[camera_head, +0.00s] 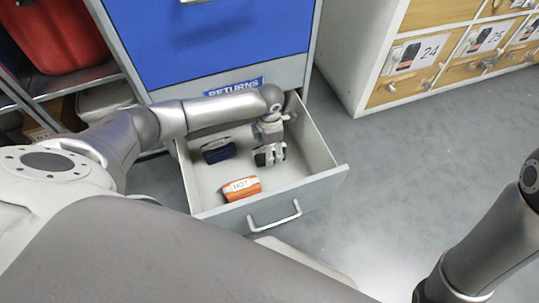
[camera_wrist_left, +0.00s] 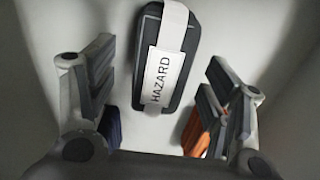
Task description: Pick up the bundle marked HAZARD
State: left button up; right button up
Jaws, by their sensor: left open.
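The bundle marked HAZARD (camera_wrist_left: 181,32) is dark grey to black with a white band, and the lettering runs along the band. It lies in the drawer (camera_head: 318,148), seen from above in the left wrist view. My left gripper (camera_head: 270,155) is inside the drawer's outline, open and empty. In the left wrist view its fingers stand on either side of the lower part of the bundle, apart from it. In the head view I cannot clearly tell the HAZARD bundle from the dark gripper. My right arm is at the right edge, its gripper out of frame.
A blue bundle (camera_head: 218,150) and an orange bundle marked HOT (camera_head: 241,188) lie in the same drawer. The drawer walls stand close around my gripper. A blue RETURNS cabinet (camera_head: 215,45) rises behind. Numbered wooden drawers (camera_head: 415,55) are at upper right. Floor (camera_head: 400,170) right of the drawer is clear.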

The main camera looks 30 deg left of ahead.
pick_arm(q)
jog(key=shift+f, duration=0.3)
jog(key=c, duration=1.1)
jog(key=shift+c, duration=0.5)
jog(key=shift+r, duration=0.15)
